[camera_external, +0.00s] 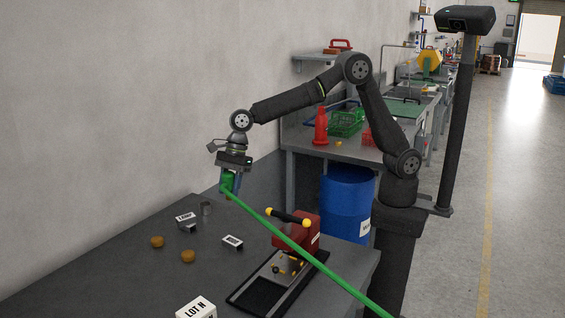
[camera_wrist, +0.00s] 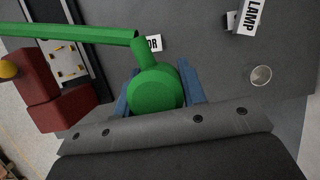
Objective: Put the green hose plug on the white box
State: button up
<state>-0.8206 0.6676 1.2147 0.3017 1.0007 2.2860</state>
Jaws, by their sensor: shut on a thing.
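The green hose plug (camera_external: 227,181) is held in my gripper (camera_external: 231,186) above the far part of the dark table. A long green hose runs from it down to the right, across the view. In the wrist view the round plug (camera_wrist: 155,90) sits between the blue fingers of my gripper (camera_wrist: 158,93), which are shut on it. A white box (camera_external: 197,309) marked "LOT N" stands at the table's near side, cut by the lower picture edge. It is well apart from the plug and I do not see it in the wrist view.
A red block with a yellow-tipped black bar (camera_external: 297,232) stands beside a black tray (camera_external: 262,297) under the hose. Two brown lumps (camera_external: 157,241), small white label signs (camera_external: 232,241) and a grey cup (camera_external: 206,208) lie on the table. The front left table is clear.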

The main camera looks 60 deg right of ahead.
jog(key=s+a, duration=0.2)
jog(key=a, duration=0.9)
jog(key=m, duration=0.2)
send_over(198, 306)
jog(key=d, duration=0.3)
jog(key=shift+t, duration=0.4)
jog(key=f, duration=0.4)
jog(key=shift+w+a+f, duration=0.1)
jog(key=shift+w+f, duration=0.15)
jog(key=shift+w, duration=0.05)
jog(key=shift+s+a+f, duration=0.4)
jog(key=shift+a+f, duration=0.05)
jog(key=shift+f, duration=1.9)
jog(key=shift+f, duration=0.15)
jog(key=o, duration=1.1)
jog(key=shift+c, duration=0.2)
